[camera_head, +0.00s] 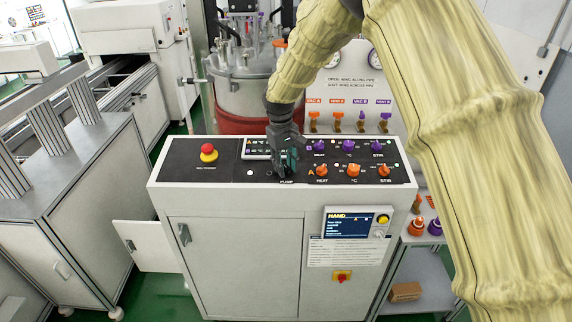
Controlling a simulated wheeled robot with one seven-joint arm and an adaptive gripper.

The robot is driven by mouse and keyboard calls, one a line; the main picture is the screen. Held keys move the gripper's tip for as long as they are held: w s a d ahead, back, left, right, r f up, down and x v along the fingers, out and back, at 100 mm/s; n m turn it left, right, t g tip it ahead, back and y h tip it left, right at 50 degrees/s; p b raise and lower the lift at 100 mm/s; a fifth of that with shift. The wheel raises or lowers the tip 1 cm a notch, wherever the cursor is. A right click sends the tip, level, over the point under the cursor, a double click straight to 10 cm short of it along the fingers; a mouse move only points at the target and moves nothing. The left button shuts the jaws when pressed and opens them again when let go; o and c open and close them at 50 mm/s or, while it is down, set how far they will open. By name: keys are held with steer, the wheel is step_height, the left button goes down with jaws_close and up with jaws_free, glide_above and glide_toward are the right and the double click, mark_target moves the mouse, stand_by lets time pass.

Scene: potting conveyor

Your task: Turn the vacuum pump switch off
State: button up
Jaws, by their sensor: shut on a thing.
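My gripper (287,168) reaches down to the top panel of the white control cabinet (227,186). Its fingers are shut at the spot just above the partly covered label "PUMP" (287,182). The vacuum pump switch is hidden behind the fingers, so its position cannot be seen. The fingers appear closed around it.
A red emergency button (208,152) stands at the panel's left. Purple knobs (349,146) and orange knobs (353,170) lie close right of my gripper. A display (257,149) is partly covered by it. A steel vessel (241,92) stands behind. A cabinet door (150,245) hangs open left.

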steer(key=o, duration=1)
steer(key=shift+r, duration=0.1)
steer(key=r, duration=1.1)
steer(key=shift+s+a+r, duration=0.2)
steer(key=shift+a+r, duration=0.2)
